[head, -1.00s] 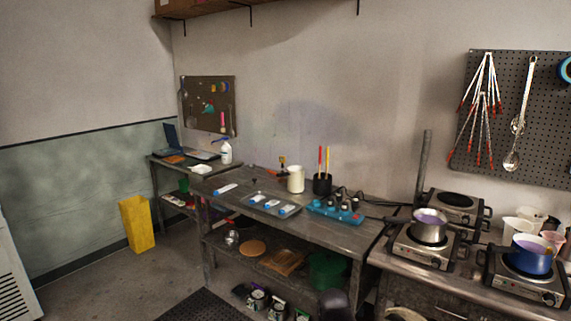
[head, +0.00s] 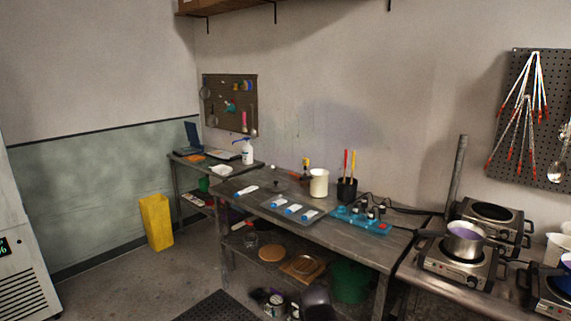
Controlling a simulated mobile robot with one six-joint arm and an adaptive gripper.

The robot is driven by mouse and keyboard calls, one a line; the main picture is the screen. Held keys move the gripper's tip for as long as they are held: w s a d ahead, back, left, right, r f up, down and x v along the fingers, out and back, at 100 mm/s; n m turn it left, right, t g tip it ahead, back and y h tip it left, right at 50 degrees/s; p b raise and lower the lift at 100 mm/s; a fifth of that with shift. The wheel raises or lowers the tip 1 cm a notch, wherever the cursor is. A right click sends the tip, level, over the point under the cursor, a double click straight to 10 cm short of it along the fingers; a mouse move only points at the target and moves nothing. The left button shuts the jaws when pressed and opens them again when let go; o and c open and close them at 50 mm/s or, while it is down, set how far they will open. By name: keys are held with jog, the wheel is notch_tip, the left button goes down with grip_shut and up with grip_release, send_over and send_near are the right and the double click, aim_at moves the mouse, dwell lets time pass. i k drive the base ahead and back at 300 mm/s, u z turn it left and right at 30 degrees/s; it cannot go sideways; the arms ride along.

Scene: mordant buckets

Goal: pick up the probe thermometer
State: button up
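I cannot tell for sure which item is the probe thermometer. A slim white item with a blue part (head: 246,190) lies alone on the left of the long metal table (head: 340,236). Several similar small white-and-blue items (head: 293,209) lie on a dark tray (head: 268,207) beside it. A black cup (head: 347,190) behind the tray holds a red and a yellow stick. My gripper is not recognisable in the view. A dark rounded shape at the bottom edge may be part of my arm.
A white jug (head: 319,183) and a teal power strip (head: 362,220) stand on the table. Hot plates with a pot (head: 464,240) are at the right. A yellow bin (head: 157,222) stands at the left. Some grey floor (head: 120,285) is clear in front; a black mat (head: 210,307) lies there.

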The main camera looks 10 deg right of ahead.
aim_at(305, 161)
jog(key=u, duration=0.35)
jog(key=i, duration=0.85)
jog(key=u, duration=0.4)
jog(key=i, duration=1.6)
jog(key=z, duration=0.65)
jog(key=i, duration=0.65)
jog(key=z, duration=0.85)
jog(key=i, duration=0.65)
jog(key=z, duration=0.3)
